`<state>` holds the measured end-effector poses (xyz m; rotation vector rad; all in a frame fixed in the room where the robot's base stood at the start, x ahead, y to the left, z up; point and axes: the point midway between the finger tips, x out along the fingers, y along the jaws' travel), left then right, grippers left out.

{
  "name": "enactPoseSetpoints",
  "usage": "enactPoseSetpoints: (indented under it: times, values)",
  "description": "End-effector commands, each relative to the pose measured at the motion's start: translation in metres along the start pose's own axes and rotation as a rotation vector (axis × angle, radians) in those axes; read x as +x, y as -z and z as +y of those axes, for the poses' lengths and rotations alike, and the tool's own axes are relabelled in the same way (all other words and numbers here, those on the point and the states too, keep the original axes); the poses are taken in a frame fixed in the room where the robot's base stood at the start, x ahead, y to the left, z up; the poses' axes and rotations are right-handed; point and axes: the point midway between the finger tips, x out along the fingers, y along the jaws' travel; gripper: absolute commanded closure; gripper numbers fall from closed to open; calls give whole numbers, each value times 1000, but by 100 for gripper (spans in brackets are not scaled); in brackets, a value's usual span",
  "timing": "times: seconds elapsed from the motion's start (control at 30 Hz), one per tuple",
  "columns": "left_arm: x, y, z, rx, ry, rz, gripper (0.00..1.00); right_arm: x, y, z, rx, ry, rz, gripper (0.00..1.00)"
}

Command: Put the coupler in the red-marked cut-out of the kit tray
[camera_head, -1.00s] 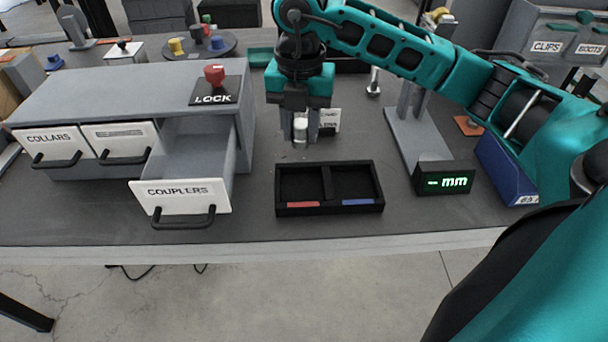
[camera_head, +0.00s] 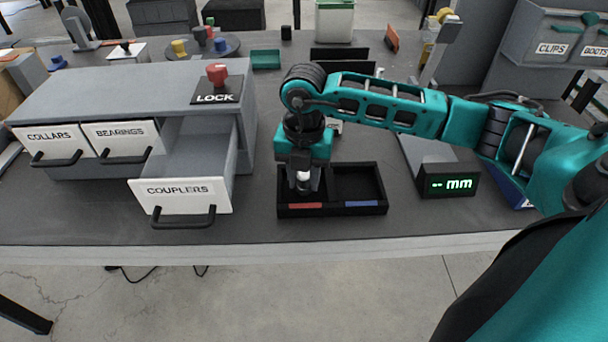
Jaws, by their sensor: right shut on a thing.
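The kit tray (camera_head: 383,196) is black with two cut-outs. The left cut-out has a red mark (camera_head: 306,206) on its front rim, and the right one has a blue mark (camera_head: 361,204). My right gripper (camera_head: 303,188) points down over the red-marked cut-out and is shut on the coupler (camera_head: 303,178), a small whitish cylinder. The fingers and tray wall partly hide the coupler, and I cannot tell whether it touches the cut-out's floor. The blue-marked cut-out looks empty. My left gripper is not in view.
The COUPLERS drawer (camera_head: 181,193) stands open left of the tray, and its visible interior looks empty. The COLLARS (camera_head: 50,140) and BEARINGS (camera_head: 122,137) drawers are shut. A display reading "-- mm" (camera_head: 448,181) stands right of the tray. The table's front edge lies just ahead of the tray.

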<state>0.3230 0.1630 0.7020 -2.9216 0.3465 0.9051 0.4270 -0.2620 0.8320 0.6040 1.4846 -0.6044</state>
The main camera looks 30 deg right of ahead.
Motion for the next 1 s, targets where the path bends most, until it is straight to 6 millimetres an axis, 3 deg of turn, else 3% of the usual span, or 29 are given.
enactPoseSetpoints:
  times: [0.17,0.2,0.43,0.77,1.0]
  values:
    - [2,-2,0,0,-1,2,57,4,0,0,0,-1,0,99]
    - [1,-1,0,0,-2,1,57,3,0,0,0,0,0,63]
    - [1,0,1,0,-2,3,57,2,0,0,0,0,0,42]
    - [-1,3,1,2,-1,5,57,-4,0,0,0,-1,-1,42]
    - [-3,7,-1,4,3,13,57,-48,-1,1,0,-4,-4,42]
